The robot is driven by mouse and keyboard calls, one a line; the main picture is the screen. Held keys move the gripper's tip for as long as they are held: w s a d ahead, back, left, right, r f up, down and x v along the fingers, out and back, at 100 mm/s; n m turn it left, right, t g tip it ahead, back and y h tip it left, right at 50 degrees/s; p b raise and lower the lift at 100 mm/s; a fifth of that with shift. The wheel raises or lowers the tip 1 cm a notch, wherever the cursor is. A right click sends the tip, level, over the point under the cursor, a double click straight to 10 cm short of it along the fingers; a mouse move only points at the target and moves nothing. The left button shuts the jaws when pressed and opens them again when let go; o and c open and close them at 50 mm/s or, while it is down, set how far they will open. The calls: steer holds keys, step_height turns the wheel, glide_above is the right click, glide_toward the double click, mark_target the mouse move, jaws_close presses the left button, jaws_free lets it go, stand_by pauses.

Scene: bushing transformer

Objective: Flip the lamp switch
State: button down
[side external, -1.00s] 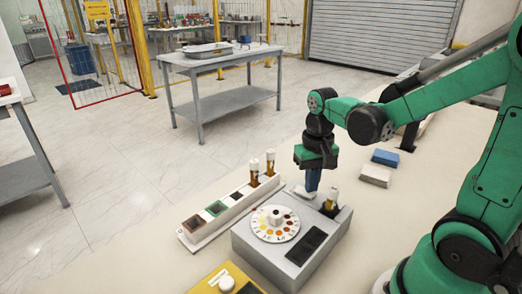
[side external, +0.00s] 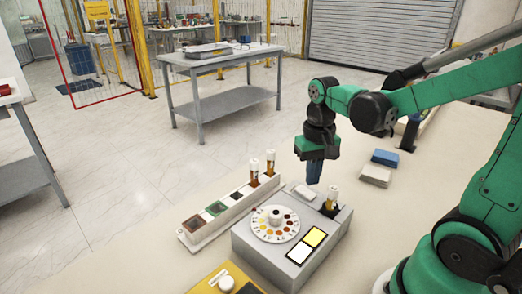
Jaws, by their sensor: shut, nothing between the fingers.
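The grey box (side external: 262,255) stands on the bench with a colour dial (side external: 275,223) on top. Two panels beside the dial are lit, a yellow one (side external: 314,237) and a white one (side external: 299,253). A small pale rocker-like piece, seemingly the lamp switch (side external: 304,193), sits at the box's far end; its exact position is too small to tell. A white-capped amber vial (side external: 332,197) stands upright in the box's right corner. My gripper (side external: 314,182) is shut and empty, pointing down just above and behind the switch, seemingly apart from it.
A long white rack (side external: 215,224) with coloured square wells and two white-capped vials (side external: 262,166) stands left of the box. Blue (side external: 385,158) and white (side external: 376,176) blocks lie at right. Bench left of the rack is clear.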

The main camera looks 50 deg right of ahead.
mark_target(310, 194)
steer(key=shift+r, duration=2.15)
steer(key=a+n+t, duration=0.4)
steer(key=a, duration=0.1)
steer(key=a+n+t, duration=0.2)
steer(key=t, duration=0.1)
steer(key=shift+w+a, duration=0.35)
steer(key=shift+a, duration=0.05)
